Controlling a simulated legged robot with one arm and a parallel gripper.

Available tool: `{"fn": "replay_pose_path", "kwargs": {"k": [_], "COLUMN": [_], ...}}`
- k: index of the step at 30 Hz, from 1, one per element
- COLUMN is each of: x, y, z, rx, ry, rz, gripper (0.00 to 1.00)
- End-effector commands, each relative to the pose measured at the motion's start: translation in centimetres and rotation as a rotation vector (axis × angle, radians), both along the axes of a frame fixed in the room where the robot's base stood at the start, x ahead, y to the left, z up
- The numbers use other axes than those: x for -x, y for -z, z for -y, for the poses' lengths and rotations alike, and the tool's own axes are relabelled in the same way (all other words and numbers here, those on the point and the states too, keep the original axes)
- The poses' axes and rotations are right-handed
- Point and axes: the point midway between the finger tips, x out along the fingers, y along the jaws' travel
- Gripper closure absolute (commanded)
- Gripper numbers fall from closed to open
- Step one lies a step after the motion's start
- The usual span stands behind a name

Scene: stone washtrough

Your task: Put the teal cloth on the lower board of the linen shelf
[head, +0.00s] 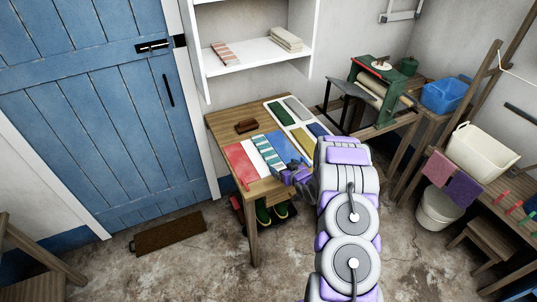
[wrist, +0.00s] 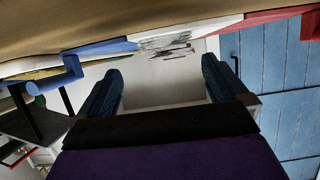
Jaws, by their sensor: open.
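The teal-and-white striped cloth (head: 266,149) lies flat on the wooden table, between a white panel (head: 254,155) and a blue panel (head: 283,146). My gripper (head: 288,178) is at the table's front edge, close to the near end of the striped cloth; whether it touches is unclear. In the wrist view my gripper (wrist: 162,82) is open, with nothing visible between its fingers. The white linen shelf stands against the wall behind the table. Its lower board (head: 258,56) carries a red-striped folded cloth (head: 226,53) at left and a beige folded stack (head: 287,39) at right.
A red panel (head: 239,163) and a brown brush-like block (head: 246,126) are on the table. A white tray (head: 273,108) with coloured pieces fills its right side. A mangle (head: 381,90) stands to the right. The board's middle is clear. Green boots (head: 263,211) stand under the table.

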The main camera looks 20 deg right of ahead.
Motion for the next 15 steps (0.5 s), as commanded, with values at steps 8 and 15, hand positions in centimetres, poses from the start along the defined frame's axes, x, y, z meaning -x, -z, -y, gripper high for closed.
{"fn": "replay_pose_path", "kwargs": {"k": [8, 15], "x": [-1.3, -4.0], "y": [0.5, 1.4], "z": [-0.2, -0.3], "rx": [0.001, 0.000], "ry": [-0.002, -0.002], "rz": [0.002, 0.003], "gripper": [0.00, 0.00]}}
